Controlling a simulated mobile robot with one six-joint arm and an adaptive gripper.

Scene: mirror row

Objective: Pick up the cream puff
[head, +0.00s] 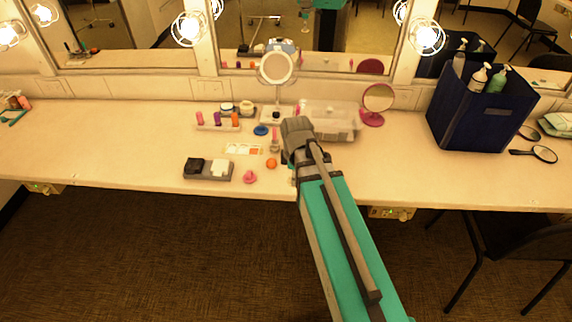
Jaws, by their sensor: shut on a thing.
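My gripper (286,157) is over the middle of the counter, mostly hidden by my own wrist and arm. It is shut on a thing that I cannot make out. A small pale cream patch (292,181) shows at the arm's left edge; I cannot tell whether it is the cream puff. A cream-white block (220,168) sits beside a black one (195,165) in a grey tray (208,177), left of my gripper and apart from it. An orange round piece (271,163) and a pink one (249,177) lie between the tray and my gripper.
A palette (244,149), a blue round item (261,130) and a rack of coloured tubes (218,126) lie behind. A round mirror (277,68), a clear box (335,119) and a pink mirror (377,99) stand further back. A navy bin (472,115) is right. The counter's left is mostly clear.

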